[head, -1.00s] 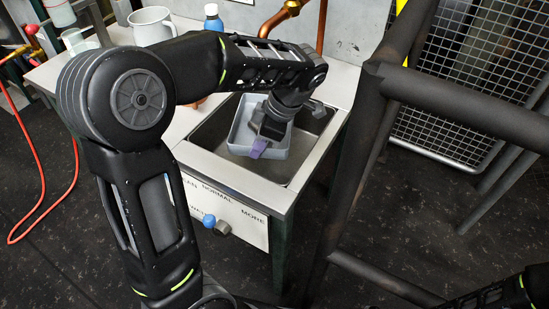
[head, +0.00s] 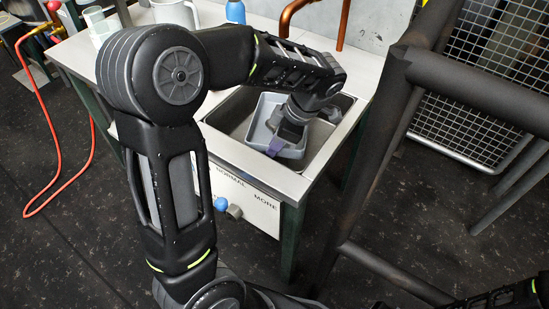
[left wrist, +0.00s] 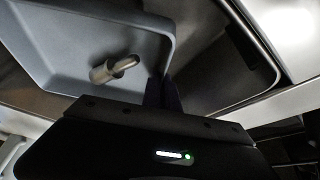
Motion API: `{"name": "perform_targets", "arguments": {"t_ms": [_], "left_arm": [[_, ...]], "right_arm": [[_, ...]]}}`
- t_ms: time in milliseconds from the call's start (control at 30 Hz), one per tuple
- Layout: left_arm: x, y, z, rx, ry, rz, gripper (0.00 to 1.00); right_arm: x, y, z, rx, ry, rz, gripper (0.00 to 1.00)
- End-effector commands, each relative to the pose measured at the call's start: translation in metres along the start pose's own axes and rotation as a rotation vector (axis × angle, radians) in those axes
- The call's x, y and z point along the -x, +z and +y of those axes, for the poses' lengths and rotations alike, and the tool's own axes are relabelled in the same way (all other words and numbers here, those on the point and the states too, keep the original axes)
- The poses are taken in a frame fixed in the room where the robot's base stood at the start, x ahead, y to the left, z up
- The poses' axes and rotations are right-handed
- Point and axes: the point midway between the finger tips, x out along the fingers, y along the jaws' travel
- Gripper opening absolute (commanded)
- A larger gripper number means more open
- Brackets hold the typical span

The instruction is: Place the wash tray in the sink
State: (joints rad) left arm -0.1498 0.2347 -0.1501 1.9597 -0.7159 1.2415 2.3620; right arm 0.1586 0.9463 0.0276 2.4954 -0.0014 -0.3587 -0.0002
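The wash tray (head: 263,108) is a shallow blue-grey tray with rounded corners. In the head view it lies within the outline of the metal sink (head: 229,120); whether it rests on the sink floor cannot be told. My left gripper (head: 277,147) reaches down over the tray, its purple-looking fingers at the tray's near wall. In the left wrist view the dark fingers (left wrist: 163,92) sit close together at the wall of the tray (left wrist: 60,45) and look shut on it. My right gripper is not in view; only part of my right arm shows at lower right.
A short metal cylinder (left wrist: 115,68) shows over the tray. A copper pipe (head: 291,15) rises behind the sink. A blue bottle (head: 235,11) and white jug (head: 176,12) stand on the counter. A dark railing (head: 400,85) stands close on the right. A valve (head: 234,211) protrudes in front.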

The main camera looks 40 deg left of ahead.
Motion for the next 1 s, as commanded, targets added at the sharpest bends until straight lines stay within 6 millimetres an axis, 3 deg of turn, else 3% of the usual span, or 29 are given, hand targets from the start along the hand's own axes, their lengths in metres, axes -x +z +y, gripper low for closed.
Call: {"name": "perform_targets", "arguments": {"t_ms": [400, 833, 1000], "left_arm": [[-0.044, 0.018, 0.000, -0.001, 0.000, 0.001, 0.00], [-0.050, 0.021, 0.000, 0.000, 0.002, -0.001, 0.00], [-0.048, 0.020, 0.000, -0.001, 0.000, 0.000, 0.17]], "right_arm": [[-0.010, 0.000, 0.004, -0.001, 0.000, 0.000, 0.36], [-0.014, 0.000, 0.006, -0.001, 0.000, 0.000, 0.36], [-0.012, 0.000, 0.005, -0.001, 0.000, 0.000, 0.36]]}}
